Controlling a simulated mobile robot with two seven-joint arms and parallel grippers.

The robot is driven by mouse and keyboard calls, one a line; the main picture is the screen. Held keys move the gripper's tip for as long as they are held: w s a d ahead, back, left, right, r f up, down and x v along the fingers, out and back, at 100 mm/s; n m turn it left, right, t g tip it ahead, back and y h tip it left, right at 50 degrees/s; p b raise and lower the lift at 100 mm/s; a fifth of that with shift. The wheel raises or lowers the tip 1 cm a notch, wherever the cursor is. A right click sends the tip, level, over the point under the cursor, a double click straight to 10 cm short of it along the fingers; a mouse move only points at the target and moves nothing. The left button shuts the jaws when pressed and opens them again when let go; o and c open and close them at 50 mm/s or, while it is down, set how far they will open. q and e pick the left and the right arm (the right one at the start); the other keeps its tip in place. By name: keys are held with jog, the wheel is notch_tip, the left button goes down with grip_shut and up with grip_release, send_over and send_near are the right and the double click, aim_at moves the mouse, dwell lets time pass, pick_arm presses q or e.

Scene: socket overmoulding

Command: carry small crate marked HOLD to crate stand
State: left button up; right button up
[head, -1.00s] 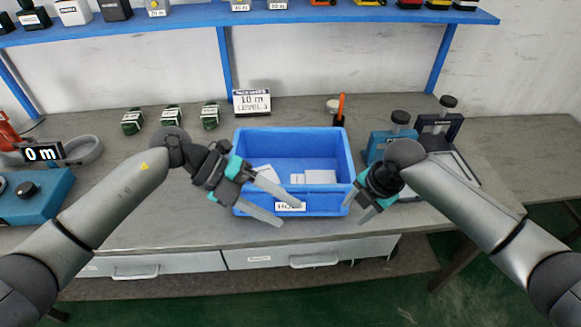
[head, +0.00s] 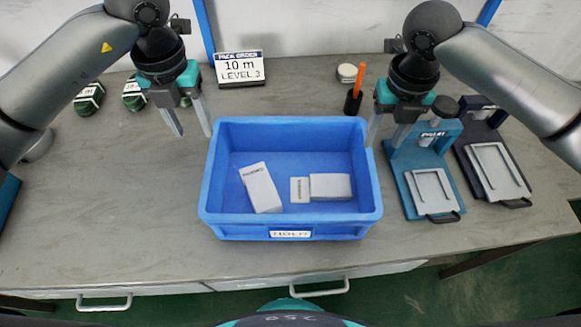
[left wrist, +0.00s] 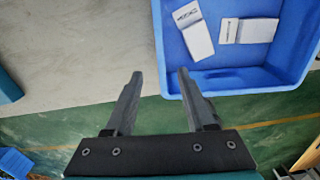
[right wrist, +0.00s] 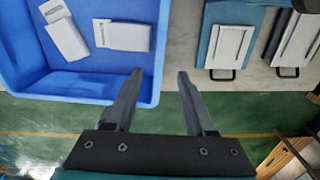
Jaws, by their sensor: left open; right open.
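The small blue crate marked HOLD (head: 240,229) stands upright on the grey bench. It holds several pale boxes. My left gripper (head: 190,132) is open and empty by the crate's back left corner. My right gripper (head: 385,143) is open and empty by the back right corner. The crate's wall lies beside the right finger in the left wrist view (left wrist: 245,80), and near the left finger in the right wrist view (right wrist: 75,86). Neither gripper is closed on the rim. I cannot tell how high the fingertips are above it. I see nothing I can identify as the crate stand.
Two fixtures with pale plates, one teal (head: 405,190) and one dark (head: 470,165), stand right of the crate. Behind are a level sign (head: 240,68) and a dark cup with an orange stick (head: 353,100). Green-and-black items (head: 90,98) lie back left. Bench left of the crate is clear.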

aim_at(213, 169)
jog(key=shift+f+b, duration=0.3)
jog(key=shift+f, duration=0.25)
jog(key=shift+w+f, duration=0.25)
jog(key=shift+w, duration=0.15)
jog(key=shift+s+r, duration=0.15)
jog(key=shift+s, duration=0.1)
jog(key=shift+w+f, duration=0.1)
jog(key=shift+f, duration=0.35)
pick_arm(q)
jog(key=f, duration=1.6)
jog(key=shift+w+f, duration=0.25)
jog(key=shift+f, duration=0.1)
pick_arm(e)
notch_tip(213, 169, down, 14)
jog(key=shift+f, duration=0.25)
pick_arm(q)
grip_shut()
pick_arm(e)
grip_shut()
pick_arm(q)
jog(key=shift+w+r, duration=0.1)
pick_arm(e)
jog(key=shift+w+r, duration=0.1)
